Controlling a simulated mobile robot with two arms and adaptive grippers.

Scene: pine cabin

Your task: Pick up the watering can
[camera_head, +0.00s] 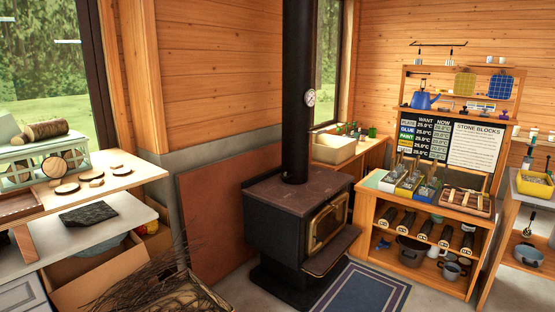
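A small blue vessel (424,100) with a spout or handle stands on a shelf of the wooden rack at the right. It may be the watering can or a kettle; it is too small to tell. No other thing in view is clearly a watering can. Neither of my grippers shows in this view.
A black wood stove (298,222) stands in the middle, with a blue rug (362,294) before it. The workbench (366,209) at right holds trays and pots. A tan basin (333,149) sits behind. Shelves with wood slices (68,188) and cardboard boxes (98,270) fill the left.

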